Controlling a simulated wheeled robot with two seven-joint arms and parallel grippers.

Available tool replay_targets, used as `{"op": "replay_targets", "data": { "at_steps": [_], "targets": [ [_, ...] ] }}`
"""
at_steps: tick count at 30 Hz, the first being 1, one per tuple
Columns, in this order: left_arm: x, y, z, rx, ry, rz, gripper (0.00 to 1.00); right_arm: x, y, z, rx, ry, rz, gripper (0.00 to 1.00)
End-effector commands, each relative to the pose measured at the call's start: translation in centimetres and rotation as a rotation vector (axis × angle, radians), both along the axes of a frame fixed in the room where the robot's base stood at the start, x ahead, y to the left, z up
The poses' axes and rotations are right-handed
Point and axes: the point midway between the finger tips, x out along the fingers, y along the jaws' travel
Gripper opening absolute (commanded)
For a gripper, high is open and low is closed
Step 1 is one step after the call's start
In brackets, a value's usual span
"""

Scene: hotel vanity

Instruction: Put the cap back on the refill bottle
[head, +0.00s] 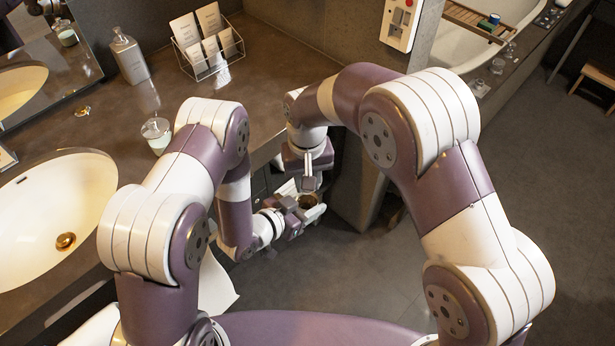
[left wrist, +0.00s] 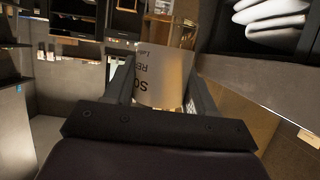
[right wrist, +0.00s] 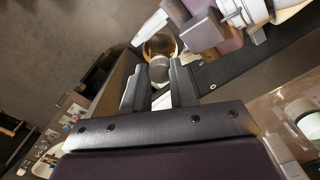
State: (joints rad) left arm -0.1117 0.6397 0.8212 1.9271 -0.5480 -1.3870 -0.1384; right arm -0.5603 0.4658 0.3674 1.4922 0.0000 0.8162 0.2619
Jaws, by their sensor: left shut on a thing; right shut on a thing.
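The refill bottle (left wrist: 162,80) is pale with dark print, shown upside down in the left wrist view. My left gripper (head: 302,210) is shut on the refill bottle, in front of the counter. The bottle's amber-brown round top (head: 309,201) faces up in the head view and also shows in the right wrist view (right wrist: 158,44). My right gripper (head: 309,186) points down just above it. It is shut on a small grey round piece, which looks like the cap (right wrist: 158,72). I cannot tell whether the cap touches the bottle.
The counter (head: 262,75) edge is close beside my grippers. On it stand a soap dispenser (head: 130,57), a glass (head: 156,131), a wire rack of cards (head: 208,50) and a white sink (head: 50,210). Open floor (head: 340,275) lies in front.

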Motion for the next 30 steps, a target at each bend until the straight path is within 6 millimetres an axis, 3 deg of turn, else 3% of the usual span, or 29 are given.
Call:
{"op": "replay_targets", "data": {
  "at_steps": [9, 15, 18, 22, 23, 24, 25, 30],
  "targets": [
    [-0.04, 0.01, -0.03, 0.001, 0.001, 0.0, 0.0, 0.11, 0.17, 0.0, 0.0, -0.001, -1.325, 0.0],
    [-0.04, 0.01, -0.04, 0.0, 0.001, 0.0, 0.0, 0.2, 0.18, -0.04, 0.0, -0.001, -2.007, 0.0],
    [-0.04, 0.01, -0.04, 0.001, 0.002, 0.0, 0.0, 0.22, 0.17, -0.05, 0.0, -0.001, -2.156, 0.0],
    [-0.05, 0.02, -0.04, 0.001, 0.002, 0.0, 0.0, 0.22, 0.16, -0.04, 0.0, -0.001, -2.149, 0.0],
    [-0.05, 0.02, -0.04, 0.001, 0.002, 0.0, 0.0, 0.22, 0.16, -0.05, 0.0, -0.001, -2.149, 0.36],
    [-0.04, 0.01, -0.04, 0.001, 0.002, 0.0, 0.0, 0.22, 0.16, -0.05, 0.0, -0.001, -2.149, 0.49],
    [-0.04, 0.02, -0.04, 0.0, 0.001, 0.0, 0.0, 0.21, 0.16, -0.05, 0.0, -0.001, -2.148, 0.56],
    [-0.02, 0.0, -0.01, 0.001, 0.001, 0.0, 0.0, 0.19, 0.15, -0.08, -0.001, -0.001, -2.147, 0.56]
  ]
}}
